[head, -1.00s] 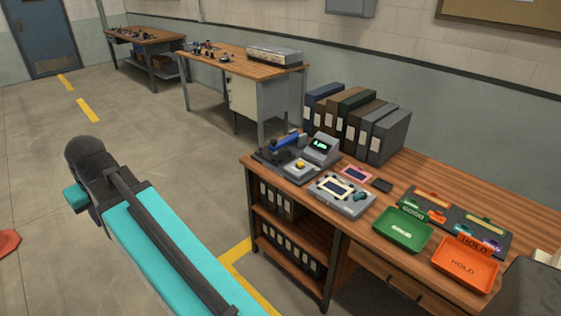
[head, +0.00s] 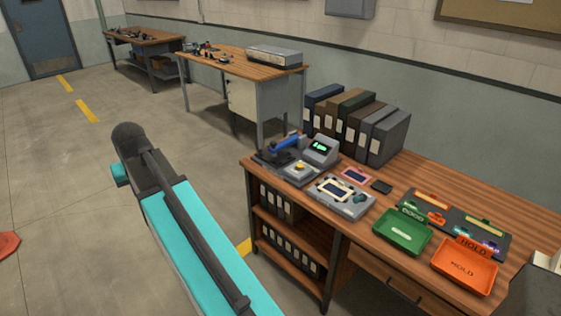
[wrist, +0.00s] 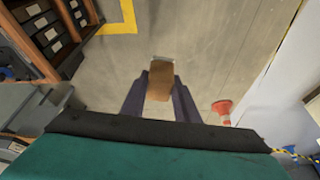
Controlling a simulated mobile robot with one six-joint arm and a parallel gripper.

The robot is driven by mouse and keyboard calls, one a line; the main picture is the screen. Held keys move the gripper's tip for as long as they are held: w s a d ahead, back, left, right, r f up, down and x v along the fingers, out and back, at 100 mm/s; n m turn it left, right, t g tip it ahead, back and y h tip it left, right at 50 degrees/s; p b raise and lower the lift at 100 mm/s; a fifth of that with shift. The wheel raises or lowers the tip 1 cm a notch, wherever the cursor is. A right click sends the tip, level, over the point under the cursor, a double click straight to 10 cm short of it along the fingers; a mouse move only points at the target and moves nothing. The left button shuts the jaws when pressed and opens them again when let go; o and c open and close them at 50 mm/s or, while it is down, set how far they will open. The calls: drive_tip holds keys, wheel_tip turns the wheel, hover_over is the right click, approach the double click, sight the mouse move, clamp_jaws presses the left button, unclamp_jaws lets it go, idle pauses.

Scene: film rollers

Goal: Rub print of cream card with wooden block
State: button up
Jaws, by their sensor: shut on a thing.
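My gripper (wrist: 160,74) is shut on the wooden block (wrist: 159,88) in the wrist view. The block is brown, with a pale grey strip at its far end, and hangs over the bare floor, away from the bench. In the head view, a cream-bordered card (head: 335,190) with a dark centre lies on a grey device on the bench. A pink-bordered card (head: 356,176) with a dark centre lies just behind it. My gripper does not show in the head view; my teal arm reaches up at the left.
The bench holds a blue-handled press (head: 287,144), a green tray (head: 402,232), an orange HOLD tray (head: 465,266), a small black pad (head: 381,187) and upright binders (head: 357,123). An orange cone (wrist: 222,108) stands on the floor.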

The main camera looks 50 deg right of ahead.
drive_tip(key=s+d+f+m+g+h+p, duration=0.1)
drive_tip(key=s+d+f+m, duration=0.15)
drive_tip(key=d, duration=0.95)
drive_tip(key=s+d+f+m+h, duration=0.1)
drive_tip(key=s+d+m, duration=0.15)
drive_tip(key=d, duration=0.85)
drive_tip(key=s+d+f+m+g+p, duration=0.1)
drive_tip(key=s+d+m, duration=0.15)
drive_tip(key=d, duration=0.95)
drive_tip(key=s+d+f+m+g+p, duration=0.1)
drive_tip(key=s+d+f+m, duration=0.2)
drive_tip(key=s+d, duration=0.8)
drive_tip(key=s+d+f+m+g+h, duration=0.1)
drive_tip(key=s+d+m, duration=0.4)
drive_tip(key=s+d, duration=0.7)
drive_tip(key=d+f+g, duration=0.1)
drive_tip(key=d+f, duration=0.1)
drive_tip(key=d, duration=0.1)
drive_tip(key=shift+s+f+p, duration=0.25)
drive_tip(key=shift+f+p, duration=0.1)
drive_tip(key=shift+d+f, duration=0.1)
drive_tip(key=shift+f, duration=0.05)
